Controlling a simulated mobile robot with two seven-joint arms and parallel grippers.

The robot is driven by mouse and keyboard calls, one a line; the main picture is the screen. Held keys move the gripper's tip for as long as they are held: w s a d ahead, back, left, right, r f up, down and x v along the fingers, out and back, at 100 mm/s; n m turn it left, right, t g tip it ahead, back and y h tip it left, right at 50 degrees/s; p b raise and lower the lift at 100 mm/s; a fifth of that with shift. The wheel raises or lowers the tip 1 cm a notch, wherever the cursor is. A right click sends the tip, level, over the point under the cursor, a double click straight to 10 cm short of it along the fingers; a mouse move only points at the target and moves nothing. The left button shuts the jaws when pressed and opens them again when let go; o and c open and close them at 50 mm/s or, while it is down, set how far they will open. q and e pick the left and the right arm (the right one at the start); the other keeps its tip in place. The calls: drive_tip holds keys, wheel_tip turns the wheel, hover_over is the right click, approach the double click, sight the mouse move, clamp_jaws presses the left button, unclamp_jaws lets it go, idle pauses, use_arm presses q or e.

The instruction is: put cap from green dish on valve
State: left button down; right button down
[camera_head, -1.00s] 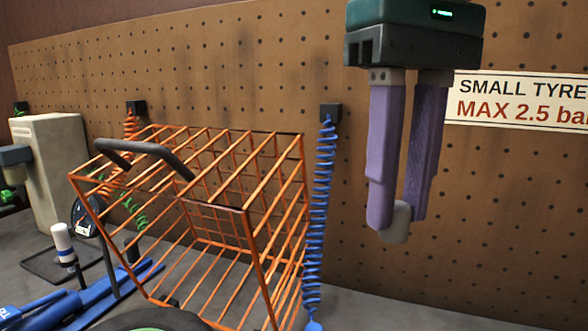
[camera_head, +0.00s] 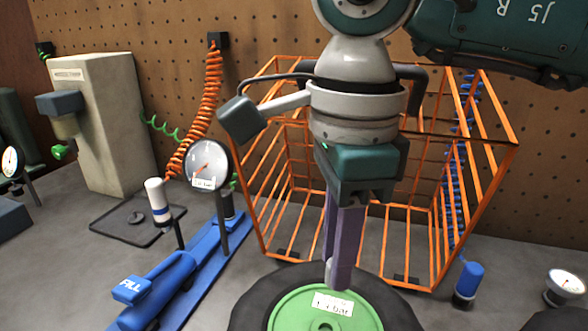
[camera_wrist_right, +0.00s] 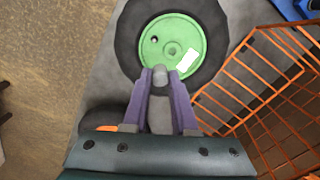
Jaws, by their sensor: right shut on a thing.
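My right gripper (camera_head: 338,282) points down over the green hub (camera_head: 290,308) of a black-tyred wheel. Its purple fingers are shut on a small grey cap (camera_head: 331,272), which also shows between the fingertips in the right wrist view (camera_wrist_right: 160,75). There, the cap overlaps the near edge of the green hub (camera_wrist_right: 188,40); I cannot tell the gap between them. A small dark round spot (camera_wrist_right: 154,39) on the hub may be the valve, but I cannot tell. I see no separate green dish. My left gripper is not in view.
An orange wire cage (camera_head: 440,240) stands close behind the wheel. A blue foot pump (camera_head: 170,285) with a round gauge (camera_head: 206,165) lies to the left. A blue-capped item (camera_head: 468,282) and a small gauge (camera_head: 566,284) stand at right.

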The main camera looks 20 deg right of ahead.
drive_tip(key=f+m, duration=0.2)
drive_tip(key=a+f+m, duration=0.1)
drive_tip(key=f+m, duration=0.1)
drive_tip(key=s+f+m, duration=0.1)
drive_tip(key=f+m, duration=0.1)
drive_tip(key=shift+a+m+b, duration=0.3)
drive_tip(key=shift+a+m, duration=0.05)
drive_tip(key=shift+m, duration=0.05)
drive_tip(key=shift+f+m, duration=0.3)
drive_tip(key=shift+f, duration=0.1)
wheel_tip(320, 180, down, 3)
drive_tip(key=b, duration=0.3)
drive_tip(key=shift+a+f, duration=0.1)
drive_tip(key=shift+f+b, duration=0.6)
drive_tip(key=shift+f, duration=0.05)
drive_tip(key=shift+f+b, duration=0.15)
drive_tip(key=shift+b, duration=0.15)
drive_tip(key=shift+f+b, duration=0.65)
idle(0.3)
drive_tip(key=shift+w+f+b, duration=0.1)
drive_tip(key=shift+f+b, duration=0.35)
